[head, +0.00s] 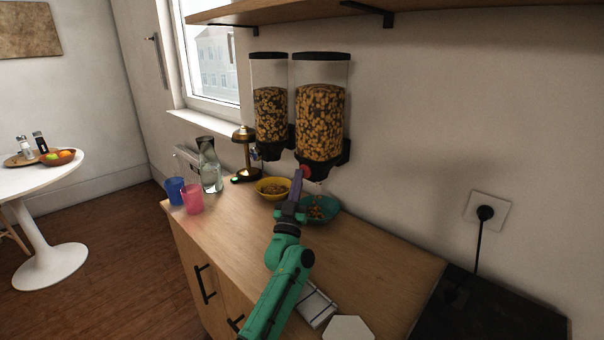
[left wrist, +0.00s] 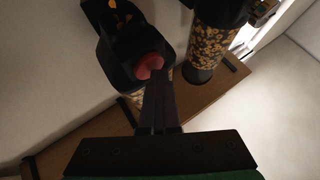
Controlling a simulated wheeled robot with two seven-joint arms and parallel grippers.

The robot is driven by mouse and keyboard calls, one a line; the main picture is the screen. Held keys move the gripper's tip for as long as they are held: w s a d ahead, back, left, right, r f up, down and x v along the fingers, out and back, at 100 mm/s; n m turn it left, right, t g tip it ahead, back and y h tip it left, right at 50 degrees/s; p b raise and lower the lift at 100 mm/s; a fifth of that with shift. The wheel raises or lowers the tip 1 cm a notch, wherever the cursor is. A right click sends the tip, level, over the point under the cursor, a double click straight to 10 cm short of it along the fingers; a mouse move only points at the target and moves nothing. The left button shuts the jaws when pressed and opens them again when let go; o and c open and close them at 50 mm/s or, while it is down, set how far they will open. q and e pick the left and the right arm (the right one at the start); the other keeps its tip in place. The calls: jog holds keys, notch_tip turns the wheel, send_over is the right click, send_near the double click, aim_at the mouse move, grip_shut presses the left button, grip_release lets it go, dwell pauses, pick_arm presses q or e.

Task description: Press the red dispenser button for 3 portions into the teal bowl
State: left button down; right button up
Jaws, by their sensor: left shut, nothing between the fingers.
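The red button (head: 305,172) sits on the front of the larger wall dispenser (head: 320,110), which is full of dark and yellow pieces. My left gripper (head: 299,176) is shut and empty, its fingertips at the button. In the left wrist view the red button (left wrist: 149,66) shows just beyond the fingertips (left wrist: 158,78); I cannot tell whether they press it. The teal bowl (head: 330,216) stands on the counter below that dispenser, with some pieces in it, partly hidden by my gripper. My right gripper is not in view.
A smaller dispenser (head: 270,115) hangs at the left, above a yellow bowl (head: 263,188). A brass lamp (head: 245,150), a glass carafe (head: 209,170), a blue cup (head: 175,190) and a pink cup (head: 192,200) stand farther left. The counter (head: 385,262) right of the bowl is clear.

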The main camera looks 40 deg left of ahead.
pick_arm(q)
jog(key=shift+s+p, duration=0.6)
jog(key=shift+s, duration=0.4)
jog(key=shift+s+a+p, duration=0.15)
jog(key=shift+s+p, duration=0.45)
jog(key=shift+s, duration=0.65)
jog(key=shift+s+a+p, duration=0.15)
jog(key=shift+s+p, duration=0.45)
jog(key=shift+s, duration=0.65)
